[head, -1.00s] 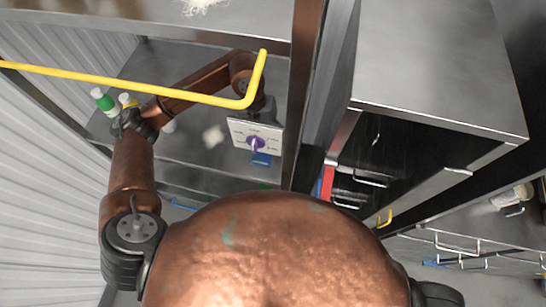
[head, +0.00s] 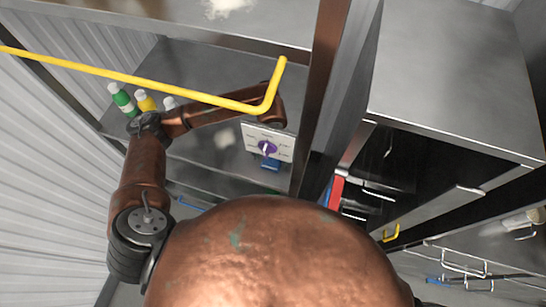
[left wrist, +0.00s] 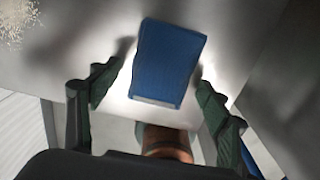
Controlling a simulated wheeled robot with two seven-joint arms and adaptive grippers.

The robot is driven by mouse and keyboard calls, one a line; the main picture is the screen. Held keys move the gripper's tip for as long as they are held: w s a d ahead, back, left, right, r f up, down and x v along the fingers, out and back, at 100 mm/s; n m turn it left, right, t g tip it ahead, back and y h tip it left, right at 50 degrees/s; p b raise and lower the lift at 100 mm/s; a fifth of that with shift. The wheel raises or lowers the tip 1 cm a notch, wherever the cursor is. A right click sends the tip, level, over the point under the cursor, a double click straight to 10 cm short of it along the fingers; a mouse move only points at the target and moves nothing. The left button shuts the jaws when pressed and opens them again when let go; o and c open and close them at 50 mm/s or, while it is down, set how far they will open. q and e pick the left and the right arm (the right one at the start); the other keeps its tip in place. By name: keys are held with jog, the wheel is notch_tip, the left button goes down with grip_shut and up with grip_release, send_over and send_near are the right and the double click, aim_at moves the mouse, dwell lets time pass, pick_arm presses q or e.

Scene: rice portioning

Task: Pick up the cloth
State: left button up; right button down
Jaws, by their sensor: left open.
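A blue, block-like folded cloth (left wrist: 168,62) lies on the grey metal surface in the left wrist view. It also shows in the head view as a small blue patch (head: 270,164) below a white panel. My left gripper (left wrist: 150,85) is open, with one dark finger to each side of the cloth and a gap on both sides. I cannot tell how far the fingers are above the surface. In the head view the left gripper's fingers are hidden near the panel. My right gripper is out of view.
A white panel with a purple knob (head: 267,147) stands by the cloth. A yellow rail (head: 160,86) crosses above my left arm. A green bottle (head: 122,98) and yellow bottle (head: 146,102) stand at the left. White grains (left wrist: 14,20) lie near the cloth. Metal cabinets (head: 450,80) stand right.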

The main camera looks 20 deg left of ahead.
aim_at(271, 159)
pick_arm(q)
jog(key=shift+c, duration=0.7)
jog(key=c, duration=1)
jog(key=shift+r, duration=0.1)
jog(key=shift+a+r+b, duration=0.2)
jog(key=shift+r+b, duration=0.15)
jog(key=shift+r, duration=0.15)
notch_tip(271, 159, up, 6)
jog(key=shift+f+b, duration=0.1)
jog(key=shift+b, duration=0.25)
jog(key=a+b, duration=0.3)
jog(key=a, duration=1.6)
jog(key=shift+w+a+b, duration=0.3)
jog(key=shift+a, duration=0.05)
